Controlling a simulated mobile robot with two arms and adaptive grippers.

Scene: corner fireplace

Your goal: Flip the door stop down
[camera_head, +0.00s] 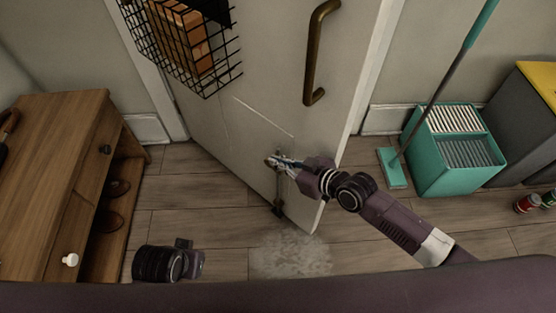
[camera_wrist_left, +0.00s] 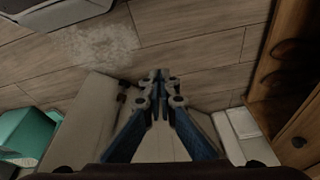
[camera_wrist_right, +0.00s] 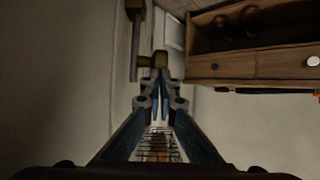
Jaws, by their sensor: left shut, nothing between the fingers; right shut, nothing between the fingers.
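The door stop (camera_head: 279,190) is a dark rod on the lower part of the pale door (camera_head: 262,100). In the head view it runs down the door to a dark foot near the floor; I cannot tell whether the foot touches it. My right gripper (camera_head: 273,161) is shut and empty, its tips at the stop's upper end. The right wrist view shows the stop's brass-coloured mount (camera_wrist_right: 152,61) close by the right fingertips (camera_wrist_right: 160,72). My left gripper (camera_wrist_left: 160,74) is shut and empty; its fingers barely show in the head view. The stop is small in the left wrist view (camera_wrist_left: 122,97).
A wooden cabinet (camera_head: 60,170) stands at the left. A wire basket (camera_head: 185,40) and brass handle (camera_head: 317,55) are on the door. A teal bucket (camera_head: 455,150) and mop (camera_head: 440,95) stand right. A worn pale patch (camera_head: 290,255) marks the otherwise open floor before the door.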

